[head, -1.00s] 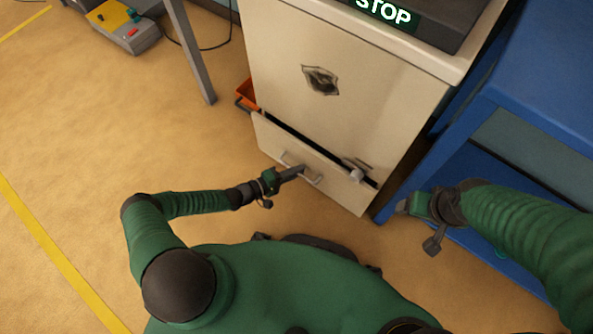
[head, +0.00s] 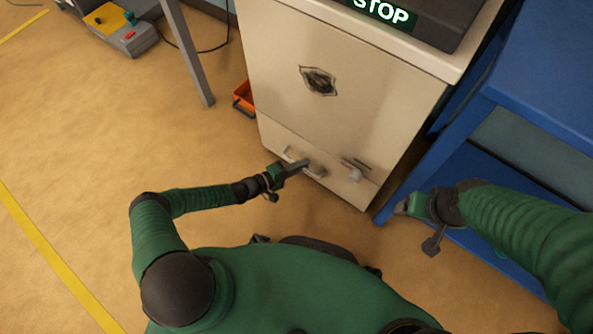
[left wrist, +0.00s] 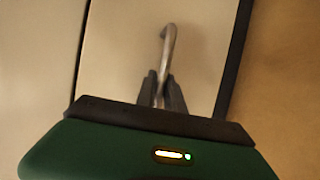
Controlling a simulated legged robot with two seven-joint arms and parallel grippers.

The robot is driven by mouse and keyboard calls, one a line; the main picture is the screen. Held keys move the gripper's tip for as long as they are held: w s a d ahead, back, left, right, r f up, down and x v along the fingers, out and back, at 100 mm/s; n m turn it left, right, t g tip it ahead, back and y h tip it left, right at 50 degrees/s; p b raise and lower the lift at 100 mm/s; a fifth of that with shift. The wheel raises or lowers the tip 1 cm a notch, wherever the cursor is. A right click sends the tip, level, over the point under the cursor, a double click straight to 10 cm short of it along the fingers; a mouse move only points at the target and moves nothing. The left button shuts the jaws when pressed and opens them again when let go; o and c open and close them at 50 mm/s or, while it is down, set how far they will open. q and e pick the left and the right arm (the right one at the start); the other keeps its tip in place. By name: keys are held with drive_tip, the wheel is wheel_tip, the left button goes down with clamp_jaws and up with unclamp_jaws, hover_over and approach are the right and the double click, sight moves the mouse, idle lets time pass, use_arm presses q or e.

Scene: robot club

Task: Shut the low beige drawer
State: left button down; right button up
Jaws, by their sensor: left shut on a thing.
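The low beige drawer (head: 278,144) is at the bottom of the beige cabinet (head: 390,95). Its front sits flush with the cabinet face, and no dark opening shows above it. My left gripper (head: 304,164) is at the drawer's metal handle (head: 319,174). In the left wrist view the two fingers (left wrist: 162,92) are closed around the handle bar (left wrist: 168,42), against the drawer front (left wrist: 115,45). My right gripper (head: 404,206) is off to the right, in front of the blue bench and apart from the drawer; its jaws are too small to judge.
A blue bench (head: 545,75) stands close to the cabinet's right. An orange bin (head: 243,98) lies on the floor left of the cabinet. A grey table leg (head: 188,55) and a grey box with a yellow top (head: 122,30) are at upper left. The floor at left is clear.

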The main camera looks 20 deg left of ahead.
use_arm(q)
drive_tip(key=c, duration=1.5)
unclamp_jaws()
drive_tip(key=shift+w+f, duration=0.1)
drive_tip(key=shift+f, duration=0.1)
drive_tip(key=shift+o, duration=0.2)
drive_tip(key=shift+r, duration=0.1)
drive_tip(key=shift+r, duration=0.1)
drive_tip(key=shift+r, duration=0.1)
drive_tip(key=p+v, duration=0.6)
drive_tip(key=v, duration=1)
drive_tip(key=shift+s+a+f+p, duration=0.3)
drive_tip(key=shift+s+p, duration=0.05)
